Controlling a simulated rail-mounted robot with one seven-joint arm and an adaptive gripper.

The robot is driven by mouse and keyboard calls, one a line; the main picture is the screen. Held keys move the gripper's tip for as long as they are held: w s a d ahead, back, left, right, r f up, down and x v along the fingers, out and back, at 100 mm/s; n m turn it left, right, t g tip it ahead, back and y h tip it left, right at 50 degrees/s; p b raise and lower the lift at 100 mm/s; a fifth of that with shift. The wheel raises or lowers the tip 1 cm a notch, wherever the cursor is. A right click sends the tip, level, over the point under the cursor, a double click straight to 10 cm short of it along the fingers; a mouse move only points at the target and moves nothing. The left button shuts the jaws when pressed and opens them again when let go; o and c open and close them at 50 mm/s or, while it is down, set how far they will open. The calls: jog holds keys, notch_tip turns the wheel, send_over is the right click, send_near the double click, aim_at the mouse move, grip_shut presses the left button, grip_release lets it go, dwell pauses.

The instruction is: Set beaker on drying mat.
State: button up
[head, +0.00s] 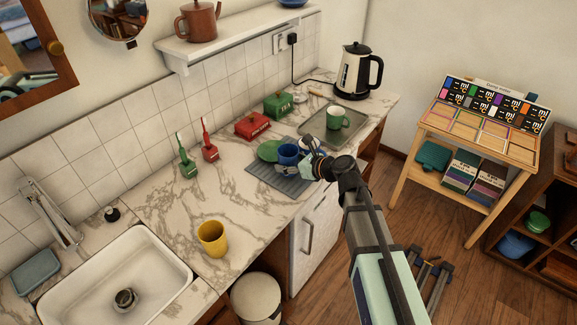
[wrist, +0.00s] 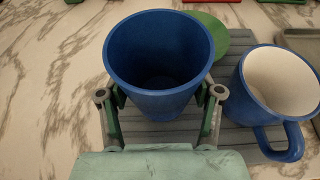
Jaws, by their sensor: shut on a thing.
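The blue beaker (wrist: 160,65) is upright and empty between the two fingers of my gripper (wrist: 161,95) in the wrist view. My gripper is shut on its sides. In the head view the beaker (head: 287,154) is over the grey ribbed drying mat (head: 277,181), with my gripper (head: 306,166) at its right. The mat (wrist: 229,138) also shows below and around the beaker in the wrist view. I cannot tell whether the beaker's base touches the mat; my fingers and wrist hide part of it.
A blue mug with a white inside (wrist: 275,85) stands on the mat close right of the beaker. A green disc (head: 268,151) lies behind the beaker. A tray (head: 345,118) bears a green mug (head: 338,116). A yellow cup (head: 212,239) stands left, with bare counter between.

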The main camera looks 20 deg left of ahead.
jog(key=shift+f, duration=0.95)
jog(key=shift+f, duration=0.1)
jog(key=o, duration=1.1)
jog(key=shift+o, duration=0.2)
